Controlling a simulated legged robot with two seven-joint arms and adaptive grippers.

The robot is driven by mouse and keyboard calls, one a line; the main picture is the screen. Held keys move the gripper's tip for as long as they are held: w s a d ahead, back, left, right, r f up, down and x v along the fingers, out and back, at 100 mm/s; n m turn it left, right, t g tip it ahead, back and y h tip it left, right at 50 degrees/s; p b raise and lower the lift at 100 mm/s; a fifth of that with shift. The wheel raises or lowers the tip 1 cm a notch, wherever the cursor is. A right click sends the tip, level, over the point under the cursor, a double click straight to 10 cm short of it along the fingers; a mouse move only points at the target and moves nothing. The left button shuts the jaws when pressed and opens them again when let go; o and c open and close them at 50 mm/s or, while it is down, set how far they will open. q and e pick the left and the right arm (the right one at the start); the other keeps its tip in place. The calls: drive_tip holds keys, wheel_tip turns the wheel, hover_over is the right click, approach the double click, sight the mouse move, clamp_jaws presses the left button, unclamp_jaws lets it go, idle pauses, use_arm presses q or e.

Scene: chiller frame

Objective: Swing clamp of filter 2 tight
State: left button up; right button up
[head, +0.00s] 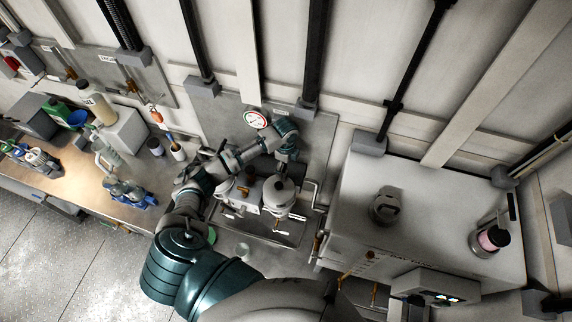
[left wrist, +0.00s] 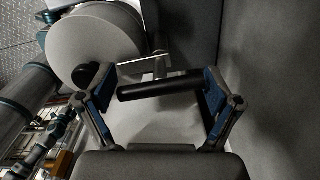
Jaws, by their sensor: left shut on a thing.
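A grey domed filter housing (head: 279,193) stands in the sink-like bay below the wall panel. My left gripper (head: 290,158) is just behind it, pointing down. In the left wrist view the housing's large round grey body (left wrist: 95,45) fills the upper left. A black bar-shaped clamp handle (left wrist: 160,86) on a thin metal rod (left wrist: 140,64) lies between the blue-padded fingers of my left gripper (left wrist: 160,92), which is shut on it. The clamp's far end and any filter number are hidden or unreadable. My right gripper is not in view.
A round gauge (head: 256,119) is on the wall behind my left arm. A large white cabinet (head: 430,210) stands on the right. The bench (head: 75,160) on the left holds bottles and fittings. In the left wrist view a plain grey wall (left wrist: 270,80) is close on the right.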

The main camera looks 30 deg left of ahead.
use_arm(q)
drive_tip(key=shift+a+m, duration=0.1)
drive_tip(key=shift+m, duration=0.3)
drive_tip(key=o, duration=0.7)
drive_tip(key=shift+o, duration=0.7)
drive_tip(key=shift+w, duration=0.1)
wheel_tip(320, 180, up, 12)
drive_tip(key=shift+w+a+f, duration=0.1)
